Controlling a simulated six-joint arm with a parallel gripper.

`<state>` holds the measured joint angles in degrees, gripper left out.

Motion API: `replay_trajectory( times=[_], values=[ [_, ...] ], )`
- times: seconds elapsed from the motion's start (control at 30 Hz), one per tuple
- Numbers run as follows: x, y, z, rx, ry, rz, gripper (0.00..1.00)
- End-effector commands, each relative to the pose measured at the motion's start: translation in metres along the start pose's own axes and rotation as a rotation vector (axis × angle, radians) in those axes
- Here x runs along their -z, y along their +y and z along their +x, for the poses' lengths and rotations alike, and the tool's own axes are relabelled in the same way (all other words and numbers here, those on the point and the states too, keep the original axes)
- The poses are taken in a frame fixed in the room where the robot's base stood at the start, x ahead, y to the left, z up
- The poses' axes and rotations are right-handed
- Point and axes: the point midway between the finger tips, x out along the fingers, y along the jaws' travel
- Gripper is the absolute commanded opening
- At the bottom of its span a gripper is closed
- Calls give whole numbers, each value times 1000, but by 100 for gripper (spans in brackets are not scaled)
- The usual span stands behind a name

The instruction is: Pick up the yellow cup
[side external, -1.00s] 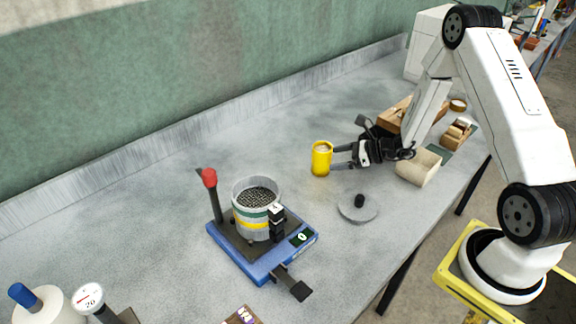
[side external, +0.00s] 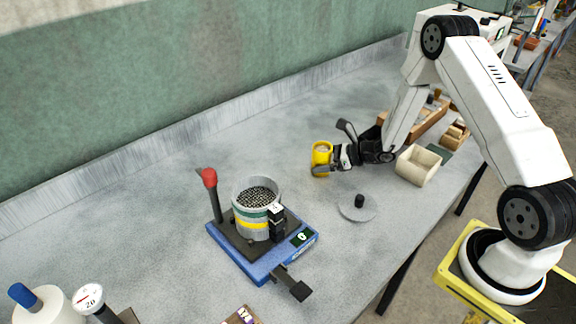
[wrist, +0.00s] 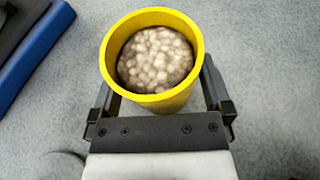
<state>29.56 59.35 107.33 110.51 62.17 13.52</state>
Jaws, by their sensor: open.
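The yellow cup (side external: 321,148) stands upright on the grey table, left of my gripper in the side view. In the wrist view the yellow cup (wrist: 152,98) is seen from above and is full of pale grains. My gripper (side external: 324,166) is open, low over the table. In the wrist view the fingers of my gripper (wrist: 158,95) lie on either side of the cup, with the cup between them. Whether either finger touches the cup I cannot tell.
A blue scale device (side external: 262,262) with a grain-filled pot (side external: 256,218) and a red-topped lever (side external: 209,178) stands to the left. A grey lid (side external: 358,212) with a black knob lies in front. A beige box (side external: 418,165) is at right. The table behind the cup is clear.

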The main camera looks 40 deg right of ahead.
Motion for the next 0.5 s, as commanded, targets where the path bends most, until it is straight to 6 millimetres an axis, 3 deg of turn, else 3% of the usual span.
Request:
replay_trajectory(
  times=[0.07,0.37,0.5],
  values=[
    [0,0,0,0,0,0,97],
    [0,0,0,0,0,0,2],
    [0,0,0,0,-1,-1,0]
  ],
)
